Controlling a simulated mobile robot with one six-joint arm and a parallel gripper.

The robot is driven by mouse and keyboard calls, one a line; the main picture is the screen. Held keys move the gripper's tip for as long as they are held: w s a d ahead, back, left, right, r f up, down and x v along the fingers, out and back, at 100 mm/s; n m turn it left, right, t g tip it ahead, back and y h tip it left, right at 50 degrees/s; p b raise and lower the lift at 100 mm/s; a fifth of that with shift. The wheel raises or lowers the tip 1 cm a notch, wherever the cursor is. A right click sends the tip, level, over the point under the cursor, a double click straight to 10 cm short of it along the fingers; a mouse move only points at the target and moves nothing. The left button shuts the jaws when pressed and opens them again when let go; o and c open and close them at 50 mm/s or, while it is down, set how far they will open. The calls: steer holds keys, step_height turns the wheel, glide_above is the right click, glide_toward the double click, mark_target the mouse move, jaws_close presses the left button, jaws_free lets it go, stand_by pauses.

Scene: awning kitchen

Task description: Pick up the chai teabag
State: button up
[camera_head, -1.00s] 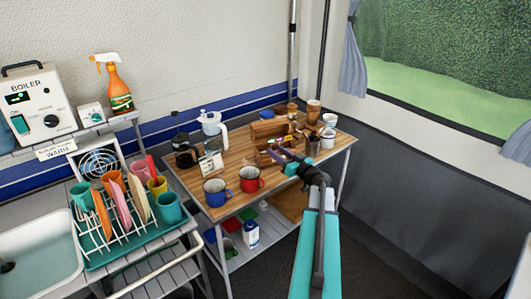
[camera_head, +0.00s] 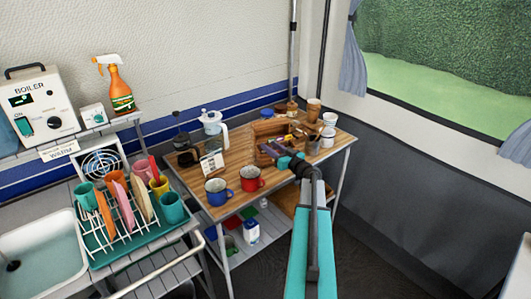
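A wooden box (camera_head: 258,131) stands on the wooden tabletop toward the back. Small coloured items show at its opening, too small for me to tell which is the chai teabag. My gripper (camera_head: 267,151) is at the front of the box, reaching in from the right, and covers part of its front. I cannot tell whether its fingers are open or shut, or whether they touch a teabag.
A blue mug (camera_head: 217,192) and a red mug (camera_head: 251,179) stand at the table's front edge. A small sign (camera_head: 211,163), a French press (camera_head: 186,153) and a white kettle (camera_head: 213,127) are left of the box. Cups and jars (camera_head: 328,133) crowd the right.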

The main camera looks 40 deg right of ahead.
steer(key=c, duration=0.9)
steer(key=shift+r, duration=0.25)
steer(key=r, duration=0.1)
steer(key=r+b, duration=0.2)
steer(key=shift+s+a, duration=0.25)
steer(key=shift+s, duration=0.1)
steer(key=s+a+r, duration=0.1)
steer(key=s+a, duration=0.7)
steer(key=s, duration=0.4)
steer(key=shift+s+r+b, duration=0.3)
steer(key=shift+s+b, duration=0.05)
steer(key=shift+s, duration=0.05)
